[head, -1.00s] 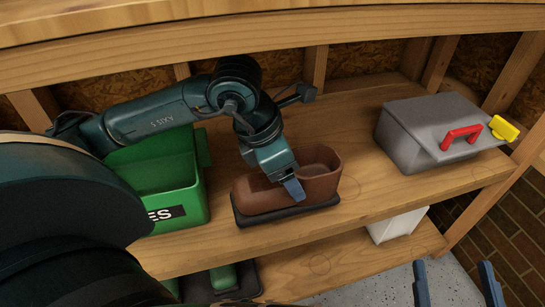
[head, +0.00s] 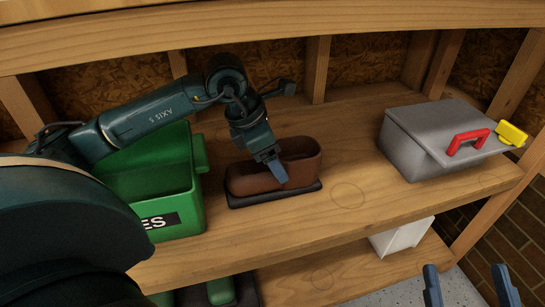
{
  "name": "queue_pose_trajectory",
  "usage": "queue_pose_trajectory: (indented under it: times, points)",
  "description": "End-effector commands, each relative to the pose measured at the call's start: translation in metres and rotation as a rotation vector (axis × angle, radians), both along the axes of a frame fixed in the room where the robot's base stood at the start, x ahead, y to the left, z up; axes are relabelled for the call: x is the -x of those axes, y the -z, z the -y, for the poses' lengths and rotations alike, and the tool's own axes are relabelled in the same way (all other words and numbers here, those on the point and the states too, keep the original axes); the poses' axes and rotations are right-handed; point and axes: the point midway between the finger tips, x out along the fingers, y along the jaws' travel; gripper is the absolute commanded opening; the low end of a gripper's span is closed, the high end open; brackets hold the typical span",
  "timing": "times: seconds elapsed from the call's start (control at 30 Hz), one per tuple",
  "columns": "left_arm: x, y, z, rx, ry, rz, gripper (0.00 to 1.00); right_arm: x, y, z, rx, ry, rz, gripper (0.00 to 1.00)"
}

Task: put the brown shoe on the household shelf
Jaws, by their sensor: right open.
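One blue finger shows against the shoe's near side; the other finger is hidden. My right gripper (head: 468,278) is open and empty at the bottom right, in front of the shelf, its two fingers wide apart.
The green bin (head: 185,185) stands left of the shoe. The grey toolbox (head: 405,153) with a red handle and yellow latch stands at the right. Bare board lies between shoe and toolbox. A white container (head: 400,237) and green items (head: 221,290) are on the lower level.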

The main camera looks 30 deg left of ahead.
Motion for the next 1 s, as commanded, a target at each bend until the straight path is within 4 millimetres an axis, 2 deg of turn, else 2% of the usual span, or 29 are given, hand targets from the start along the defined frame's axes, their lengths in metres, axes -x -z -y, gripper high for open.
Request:
queue_pose_trajectory:
  times: [0.03, 0.3, 0.57, 0.73, 1.0]
  points:
    - [0.0, 0.0, 0.0, -0.001, 0.0, -0.001, 0.73, 0.0, 0.0, 0.0, 0.0, 0.0, 0.0, 0.7]
    - [0.0, 0.0, 0.0, 0.0, 0.0, 0.0, 0.94, 0.0, 0.0, 0.0, 0.001, 0.0, 0.0, 0.7]
    - [0.001, -0.003, 0.0, 0.0, 0.0, 0.0, 0.94, 0.0, -0.002, 0.0, 0.001, 0.0, 0.0, 0.7]
    - [0.006, -0.026, -0.006, -0.002, -0.002, 0.003, 0.94, 0.0, -0.007, 0.0, 0.01, 0.003, -0.009, 0.7]
    - [0.019, -0.063, -0.017, -0.002, -0.002, 0.0, 0.94, 0.002, 0.004, 0.002, 0.045, 0.027, -0.049, 0.7]
